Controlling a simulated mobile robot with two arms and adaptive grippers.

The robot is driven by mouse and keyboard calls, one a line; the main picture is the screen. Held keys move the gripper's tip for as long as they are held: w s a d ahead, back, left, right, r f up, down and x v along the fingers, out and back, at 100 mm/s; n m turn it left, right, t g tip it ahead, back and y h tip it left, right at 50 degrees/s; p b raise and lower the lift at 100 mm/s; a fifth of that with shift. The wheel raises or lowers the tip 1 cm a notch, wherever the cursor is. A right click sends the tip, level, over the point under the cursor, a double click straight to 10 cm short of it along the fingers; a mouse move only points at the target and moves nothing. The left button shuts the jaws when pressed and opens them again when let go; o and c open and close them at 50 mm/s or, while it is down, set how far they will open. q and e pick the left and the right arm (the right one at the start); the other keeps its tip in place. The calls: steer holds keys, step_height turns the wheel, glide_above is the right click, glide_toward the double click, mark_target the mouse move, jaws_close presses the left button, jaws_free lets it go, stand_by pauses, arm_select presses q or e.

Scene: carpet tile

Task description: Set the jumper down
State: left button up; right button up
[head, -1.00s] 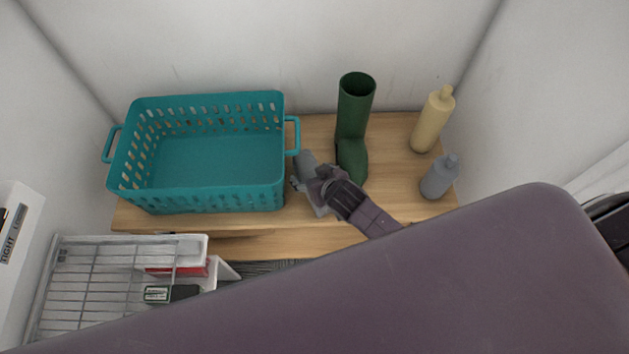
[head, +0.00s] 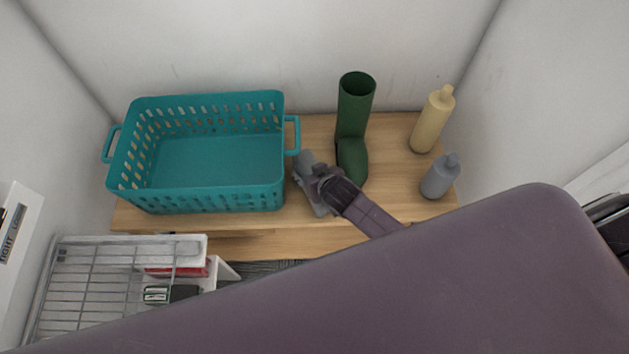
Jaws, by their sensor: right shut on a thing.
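My right gripper (head: 312,187) is over the wooden surface, just right of the teal basket and left of the green boot. It is shut on a small grey thing (head: 305,158), which I take to be the jumper. The grey thing shows only at the far and near sides of the gripper, and the rest is hidden behind it. I cannot tell whether it touches the wood. My left gripper is not in view.
A teal basket (head: 200,198) stands at the left of the wooden surface (head: 300,218). A green boot (head: 352,125), a cream bottle (head: 433,120) and a grey bottle (head: 440,177) stand to the right. A wire rack (head: 100,285) is at lower left. Walls close the back and sides.

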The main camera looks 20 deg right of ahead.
steer(key=shift+c, duration=1.1)
steer(key=shift+r, duration=0.1)
